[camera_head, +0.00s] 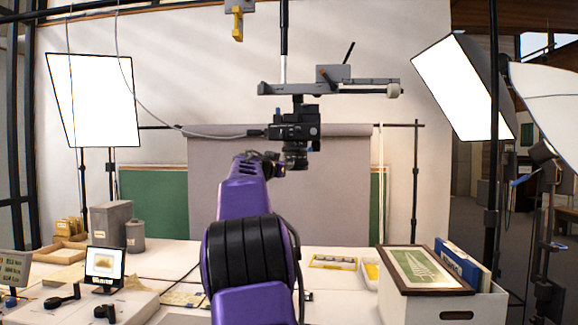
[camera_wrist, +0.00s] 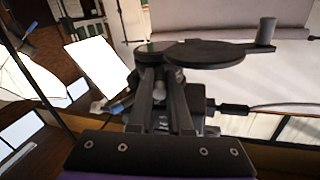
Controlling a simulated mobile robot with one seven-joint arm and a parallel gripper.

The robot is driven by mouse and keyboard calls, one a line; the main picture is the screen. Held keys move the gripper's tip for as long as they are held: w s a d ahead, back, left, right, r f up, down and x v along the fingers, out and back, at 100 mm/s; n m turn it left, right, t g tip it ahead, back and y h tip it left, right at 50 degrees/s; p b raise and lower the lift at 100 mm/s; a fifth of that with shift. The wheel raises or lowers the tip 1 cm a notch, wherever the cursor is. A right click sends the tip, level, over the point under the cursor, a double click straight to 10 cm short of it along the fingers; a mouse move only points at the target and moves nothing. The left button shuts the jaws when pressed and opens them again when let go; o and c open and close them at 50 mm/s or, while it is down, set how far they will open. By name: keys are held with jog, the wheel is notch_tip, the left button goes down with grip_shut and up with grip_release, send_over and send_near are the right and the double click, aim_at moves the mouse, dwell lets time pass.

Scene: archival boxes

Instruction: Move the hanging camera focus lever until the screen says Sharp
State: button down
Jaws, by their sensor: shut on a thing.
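The black camera (camera_head: 294,130) hangs lens-down from an overhead bar above the table. My gripper (camera_head: 274,163) is beside its lens (camera_head: 295,157), at the left in the head view. In the wrist view my gripper (camera_wrist: 161,78) has its two fingers close together under a dark round plate (camera_wrist: 207,52) with an upright peg (camera_wrist: 266,33) on it. The fingers are shut on the focus lever, which they mostly hide. The small screen (camera_head: 104,264) stands on the table at the left and shows a pale picture with a brownish patch. Any wording on it is too small to read.
A cable (camera_head: 215,134) runs from the camera to the left. Softbox lamps (camera_head: 95,100) (camera_head: 463,85) stand at both sides. A white box (camera_head: 440,305) with a framed green picture (camera_head: 424,268) is at the right. Grey boxes (camera_head: 110,223) stand at the back left.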

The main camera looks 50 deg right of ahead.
jog(key=shift+s, duration=0.1)
dwell(0.5)
jog(key=c, duration=0.8)
grip_release()
jog(key=shift+c, duration=0.2)
jog(key=b+v, duration=0.2)
jog(key=v, duration=1.5)
jog(key=shift+s+a, duration=0.1)
